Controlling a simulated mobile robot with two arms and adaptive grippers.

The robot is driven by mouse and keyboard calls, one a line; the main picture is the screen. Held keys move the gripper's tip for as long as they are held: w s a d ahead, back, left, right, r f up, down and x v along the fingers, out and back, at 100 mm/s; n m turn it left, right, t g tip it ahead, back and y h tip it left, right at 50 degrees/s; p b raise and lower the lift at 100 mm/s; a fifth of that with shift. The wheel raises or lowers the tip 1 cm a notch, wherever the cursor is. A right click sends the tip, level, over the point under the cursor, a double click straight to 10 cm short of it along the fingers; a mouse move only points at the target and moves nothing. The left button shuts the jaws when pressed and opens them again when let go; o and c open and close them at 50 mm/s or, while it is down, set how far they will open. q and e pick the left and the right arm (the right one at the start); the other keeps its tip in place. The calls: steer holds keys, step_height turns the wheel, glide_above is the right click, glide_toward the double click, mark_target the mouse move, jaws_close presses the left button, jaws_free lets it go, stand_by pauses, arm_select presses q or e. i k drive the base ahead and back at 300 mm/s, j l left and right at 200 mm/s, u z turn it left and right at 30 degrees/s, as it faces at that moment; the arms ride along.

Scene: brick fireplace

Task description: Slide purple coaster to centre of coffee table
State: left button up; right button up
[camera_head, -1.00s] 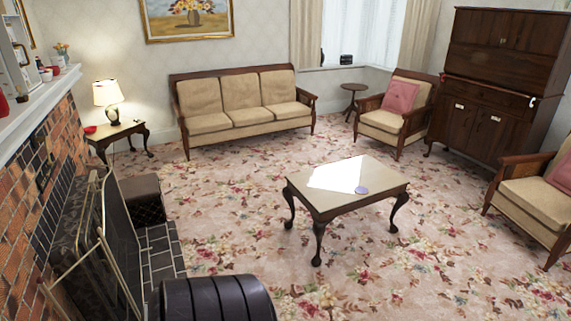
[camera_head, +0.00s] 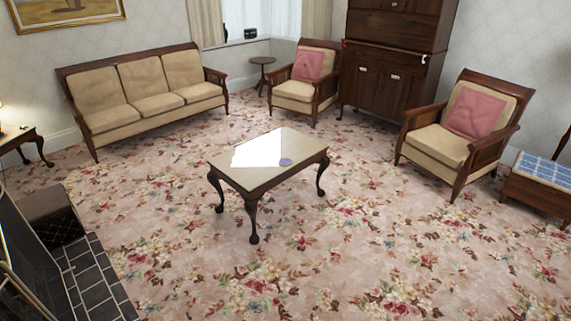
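The coffee table (camera_head: 236,173) stands on the carpet in the middle of the head view, with a light top and dark curved legs. The small round purple coaster (camera_head: 286,162) lies flat on its top, right of the middle. A bright white patch of light covers much of the top to the left of the coaster. Neither of my grippers shows in this view, and nothing touches the coaster.
Open floral carpet (camera_head: 330,260) surrounds the table. A sofa (camera_head: 150,95) is at the back left. Armchairs stand at the back (camera_head: 305,82) and right (camera_head: 465,135). A dark cabinet (camera_head: 385,85) is behind. The tiled hearth (camera_head: 95,285) is at the lower left.

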mark_target(284, 162)
steer(key=i+z, duration=0.15)
steer(key=i, duration=0.35)
steer(key=i+j+z, duration=0.15)
steer(key=i, duration=0.3)
steer(key=i+j+z, duration=0.15)
steer(key=i, duration=0.35)
steer(key=i+j+z, duration=0.1)
steer(key=i, duration=0.4)
steer(key=i+j+z, duration=0.15)
steer(key=i+j, duration=0.15)
steer(key=i, duration=0.15)
steer(key=i+j+z, duration=0.15)
steer(key=i, duration=0.3)
steer(key=j, duration=0.1)
